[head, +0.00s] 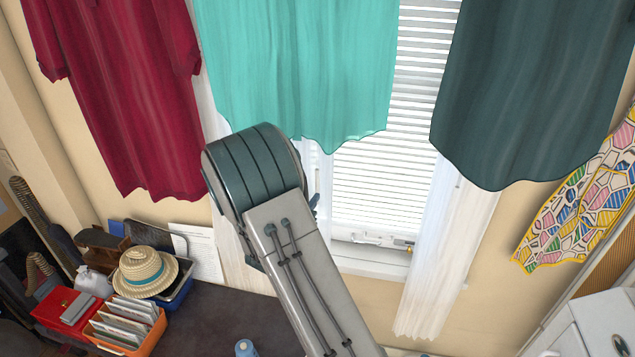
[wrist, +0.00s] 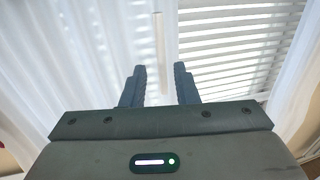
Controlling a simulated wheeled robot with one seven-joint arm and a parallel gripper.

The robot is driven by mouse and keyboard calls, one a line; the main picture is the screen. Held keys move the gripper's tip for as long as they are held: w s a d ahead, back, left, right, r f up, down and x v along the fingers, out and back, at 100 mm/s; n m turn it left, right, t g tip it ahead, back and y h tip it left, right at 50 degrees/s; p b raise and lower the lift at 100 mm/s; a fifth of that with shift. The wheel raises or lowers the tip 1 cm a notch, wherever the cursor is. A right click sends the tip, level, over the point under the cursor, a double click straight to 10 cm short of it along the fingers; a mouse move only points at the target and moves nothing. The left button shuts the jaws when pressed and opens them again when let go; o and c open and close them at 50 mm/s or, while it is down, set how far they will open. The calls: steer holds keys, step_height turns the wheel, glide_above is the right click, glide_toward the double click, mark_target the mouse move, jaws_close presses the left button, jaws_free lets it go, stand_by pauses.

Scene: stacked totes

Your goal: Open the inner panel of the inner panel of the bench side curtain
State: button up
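A white sheer curtain panel (head: 235,240) hangs at the window's left side, beside the dark bench. My arm and the turquoise cloth hide much of it. In the wrist view the white curtain (wrist: 70,65) fills the left. A thin pale rod (wrist: 160,50) hangs upright in front of the curtain and blinds. My gripper (wrist: 161,84) is open, with the rod showing between its two dark fingers. No contact shows, and I cannot tell how far the rod reaches in. In the head view my arm hides most of the gripper. Another white curtain panel (head: 440,260) hangs at the window's right.
White slatted blinds (head: 385,180) cover the window. A turquoise cloth (head: 300,70), a red garment (head: 125,95) and a dark teal cloth (head: 535,90) hang in front. A straw hat (head: 146,272) and an orange box (head: 128,330) are on the dark bench (head: 225,315). Its middle is clear.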

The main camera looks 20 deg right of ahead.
mark_target(316, 187)
steer(key=p+x, duration=0.1)
steer(key=x, duration=0.5)
steer(key=shift+w+d, duration=0.2)
steer(key=shift+d, duration=0.1)
jaws_close()
